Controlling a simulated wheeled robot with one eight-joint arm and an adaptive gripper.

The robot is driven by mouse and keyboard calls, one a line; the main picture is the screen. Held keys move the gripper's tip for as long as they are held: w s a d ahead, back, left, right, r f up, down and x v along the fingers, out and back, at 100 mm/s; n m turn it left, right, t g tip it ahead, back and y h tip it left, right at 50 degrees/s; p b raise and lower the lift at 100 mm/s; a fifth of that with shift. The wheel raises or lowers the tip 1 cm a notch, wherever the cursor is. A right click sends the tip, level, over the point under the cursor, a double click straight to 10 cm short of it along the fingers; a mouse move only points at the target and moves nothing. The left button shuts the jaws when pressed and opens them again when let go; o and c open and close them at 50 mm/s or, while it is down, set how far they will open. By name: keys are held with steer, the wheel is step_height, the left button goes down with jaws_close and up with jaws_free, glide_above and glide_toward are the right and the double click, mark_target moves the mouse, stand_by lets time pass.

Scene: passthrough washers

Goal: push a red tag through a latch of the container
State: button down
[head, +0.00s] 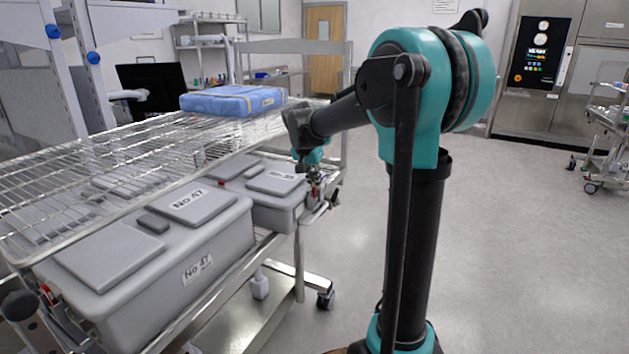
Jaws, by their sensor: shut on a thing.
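My gripper (314,180) is small in the head view, at the right end of the smaller grey container (271,214) on the wire rack cart. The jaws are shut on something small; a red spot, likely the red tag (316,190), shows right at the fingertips. The tag is beside the container's end latch. I cannot tell whether it is in the latch opening, as the gripper and the distance hide the detail. A larger grey container marked No 47 (219,240) stands nearer on the same shelf, with a red piece (47,293) at its left-end latch.
The wire top shelf (110,160) overhangs the containers. A blue wrapped pack (232,101) lies on it. The cart's post (299,265) and lower shelf are close to my arm. Open floor (520,240) lies to the right; another cart (606,120) stands at the far right.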

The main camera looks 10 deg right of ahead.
steer(key=shift+s+a+f, duration=0.15)
steer(key=shift+f, duration=0.15)
stand_by(0.4)
steer(key=c, duration=1.6)
jaws_free()
steer(key=shift+f, duration=0.1)
steer(key=o, duration=0.5)
steer(key=shift+o, duration=0.2)
steer(key=shift+w+r, duration=0.2)
steer(key=shift+r, duration=0.05)
steer(key=shift+r, duration=3.4)
